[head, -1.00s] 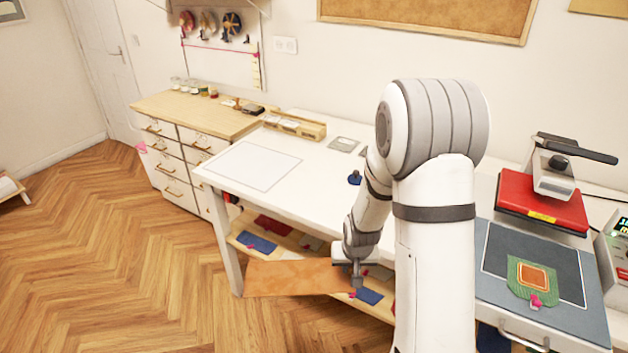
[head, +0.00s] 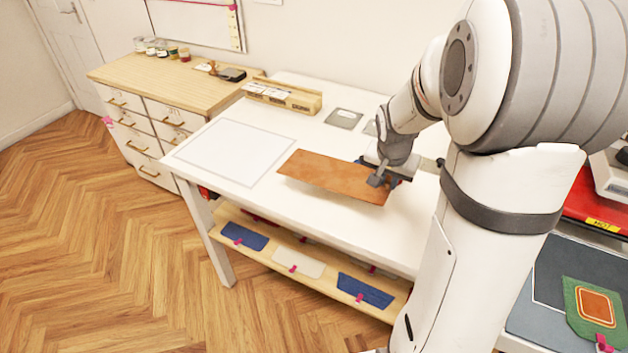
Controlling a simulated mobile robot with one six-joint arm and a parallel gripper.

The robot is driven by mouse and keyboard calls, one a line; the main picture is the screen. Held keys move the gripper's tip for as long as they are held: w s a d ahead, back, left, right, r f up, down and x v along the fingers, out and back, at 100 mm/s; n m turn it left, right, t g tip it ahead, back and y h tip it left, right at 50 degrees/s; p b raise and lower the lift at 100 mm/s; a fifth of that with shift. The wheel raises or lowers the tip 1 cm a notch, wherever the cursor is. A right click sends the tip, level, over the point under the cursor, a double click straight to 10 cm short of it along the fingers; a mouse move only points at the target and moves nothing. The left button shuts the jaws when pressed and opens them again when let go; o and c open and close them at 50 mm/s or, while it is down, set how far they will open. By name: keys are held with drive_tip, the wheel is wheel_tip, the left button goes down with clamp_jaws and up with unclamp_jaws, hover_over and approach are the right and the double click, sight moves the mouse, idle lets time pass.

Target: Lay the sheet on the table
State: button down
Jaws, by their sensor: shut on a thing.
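The sheet (head: 325,174) is a flat brown-orange rectangle. My gripper (head: 378,181) is shut on its right end. The sheet reaches out to the left from the gripper, over the front part of the white table (head: 350,222). It looks raised above the table top, with its front right corner near the table's front edge. I cannot tell the exact gap. A white rectangle with a thin grey outline (head: 234,152) lies on the table's left part, left of the sheet, and is empty.
A wooden box (head: 284,98) and a grey card (head: 344,118) lie at the back of the table. A wooden drawer cabinet (head: 140,120) stands at the left. A red press (head: 590,205) stands at the right.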

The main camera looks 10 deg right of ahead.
drive_tip(key=f+b, duration=0.1)
drive_tip(key=b, duration=0.2)
drive_tip(key=shift+s+a+r+t+y+b, duration=0.15)
drive_tip(key=shift+r+t+y+b, duration=0.15)
drive_tip(key=shift+b, duration=0.75)
wheel_tip(320, 180, down, 10)
drive_tip(key=shift+r, duration=0.15)
drive_tip(key=c, duration=1.4)
unclamp_jaws()
drive_tip(key=shift+o, duration=0.2)
